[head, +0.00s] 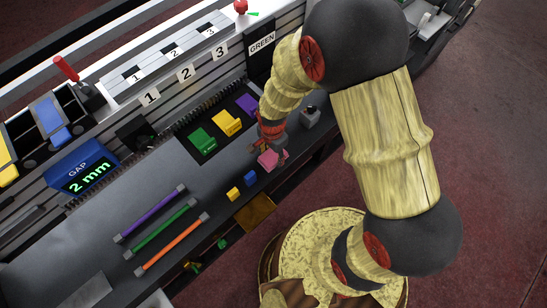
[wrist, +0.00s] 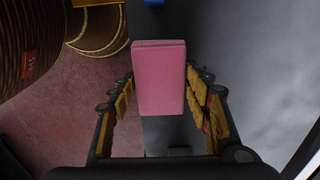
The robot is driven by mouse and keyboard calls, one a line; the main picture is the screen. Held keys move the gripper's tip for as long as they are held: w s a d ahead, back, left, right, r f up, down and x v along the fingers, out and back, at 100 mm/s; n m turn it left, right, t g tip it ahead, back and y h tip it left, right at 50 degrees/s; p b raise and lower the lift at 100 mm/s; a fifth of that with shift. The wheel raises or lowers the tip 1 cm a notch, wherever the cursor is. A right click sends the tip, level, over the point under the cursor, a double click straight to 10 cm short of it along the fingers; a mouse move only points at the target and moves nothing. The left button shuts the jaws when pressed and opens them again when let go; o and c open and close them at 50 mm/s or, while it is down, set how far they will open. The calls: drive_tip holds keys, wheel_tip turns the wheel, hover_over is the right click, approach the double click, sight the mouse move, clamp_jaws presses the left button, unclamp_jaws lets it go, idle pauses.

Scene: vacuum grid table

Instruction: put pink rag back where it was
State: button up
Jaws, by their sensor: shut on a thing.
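The pink rag (wrist: 160,85) is a folded pink block in the middle of the wrist view, between the two fingers of my gripper (wrist: 160,110). In the head view the pink rag (head: 268,159) shows at the tip of my gripper (head: 270,146), over the front strip of the grey table, right of the black mat. My gripper is shut on the rag. I cannot tell whether the rag touches the table.
A black mat (head: 216,149) holds green, yellow and purple pieces. Small blue (head: 250,178) and yellow (head: 233,193) blocks lie left of the rag. A grey weight-like object (head: 310,118) stands to the right. Purple, green and orange bars (head: 172,244) lie further left.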

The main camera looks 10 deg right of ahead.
sight(273, 153)
drive_tip(key=shift+w+d+f, duration=0.2)
drive_tip(key=shift+w+f, duration=0.1)
drive_tip(key=shift+f, duration=0.2)
drive_tip(key=shift+w+f+b, duration=0.1)
drive_tip(key=shift+f+b, duration=0.35)
drive_tip(key=shift+f, duration=1.1)
drive_tip(key=shift+f, duration=0.15)
drive_tip(key=o, duration=1.1)
drive_tip(key=shift+r+p, duration=0.7)
drive_tip(key=shift+r, duration=3.2)
